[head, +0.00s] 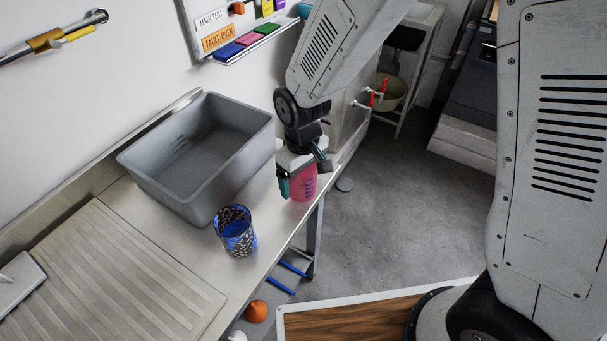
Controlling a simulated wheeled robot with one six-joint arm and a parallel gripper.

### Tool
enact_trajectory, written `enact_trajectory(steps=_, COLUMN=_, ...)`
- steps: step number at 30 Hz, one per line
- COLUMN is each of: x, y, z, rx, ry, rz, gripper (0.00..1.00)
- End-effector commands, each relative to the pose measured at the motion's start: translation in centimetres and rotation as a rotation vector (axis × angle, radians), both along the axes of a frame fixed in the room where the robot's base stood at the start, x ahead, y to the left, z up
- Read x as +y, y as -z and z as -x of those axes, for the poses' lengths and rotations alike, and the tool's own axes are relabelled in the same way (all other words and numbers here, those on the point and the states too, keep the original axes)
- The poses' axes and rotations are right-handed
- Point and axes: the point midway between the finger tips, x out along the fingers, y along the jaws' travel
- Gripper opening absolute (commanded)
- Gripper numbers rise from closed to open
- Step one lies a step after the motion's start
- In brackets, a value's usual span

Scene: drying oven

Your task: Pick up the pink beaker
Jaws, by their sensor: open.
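The pink beaker (303,187) stands near the front edge of the steel counter, to the right of the grey tub. My gripper (300,183) is over it from above, with its fingers at the sides of the beaker. The fingers are open. Part of the beaker is hidden behind the near finger, and I cannot tell whether either finger touches it.
A grey tub (160,196) stands on the counter (190,260) against the wall. A patterned cup with blue inside (236,236) stands in front of it. A ribbed drainboard lies at left. The counter's front edge is close to the beaker.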

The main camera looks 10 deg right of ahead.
Motion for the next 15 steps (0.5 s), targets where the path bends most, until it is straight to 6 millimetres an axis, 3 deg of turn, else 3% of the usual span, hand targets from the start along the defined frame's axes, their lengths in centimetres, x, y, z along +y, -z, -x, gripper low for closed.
enact_trajectory(steps=4, x=0.04, y=-0.04, z=0.0, rx=-0.001, ry=-0.001, rz=-0.001, gripper=0.88)
enact_trajectory(steps=5, x=0.04, y=-0.04, z=-0.01, rx=-0.001, ry=-0.001, rz=-0.001, gripper=0.82)
enact_trajectory(steps=9, x=0.02, y=-0.06, z=-0.01, rx=-0.001, ry=0.0, rz=-0.001, gripper=0.43)
enact_trajectory(steps=15, x=-0.02, y=-0.07, z=-0.03, rx=-0.001, ry=0.001, rz=-0.001, gripper=0.36)
